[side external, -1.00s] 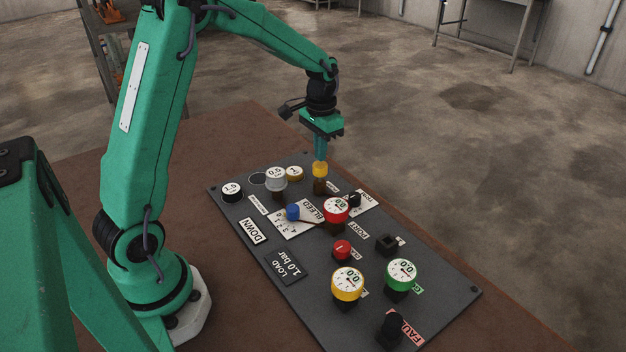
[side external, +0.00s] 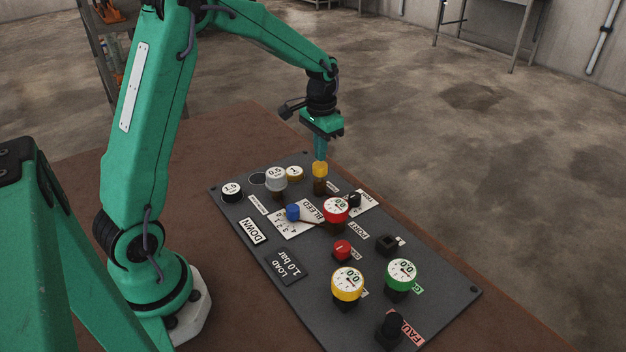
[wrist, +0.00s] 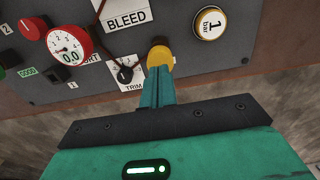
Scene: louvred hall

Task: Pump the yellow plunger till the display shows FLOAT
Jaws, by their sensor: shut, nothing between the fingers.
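The yellow plunger (side external: 320,169) stands upright on a dark brown stem near the far edge of the panel. My gripper (side external: 320,158) is shut and empty, pointing down with its fingertips at the plunger's top. In the wrist view my fingers (wrist: 160,72) overlap the edge of the yellow cap (wrist: 160,56); they appear to touch it. A white display plate (side external: 253,231) on the panel reads DOWN. A dark plate (side external: 287,266) reads LOAD 1.0 bar.
The dark panel (side external: 232,214) lies on a brown table (side external: 90,165). A red gauge (side external: 336,208), a blue knob (side external: 292,212), a yellow gauge (side external: 347,283), a green gauge (side external: 401,272) and a red button (side external: 342,250) stand up from it. A white-capped gauge (side external: 275,177) is left of the plunger.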

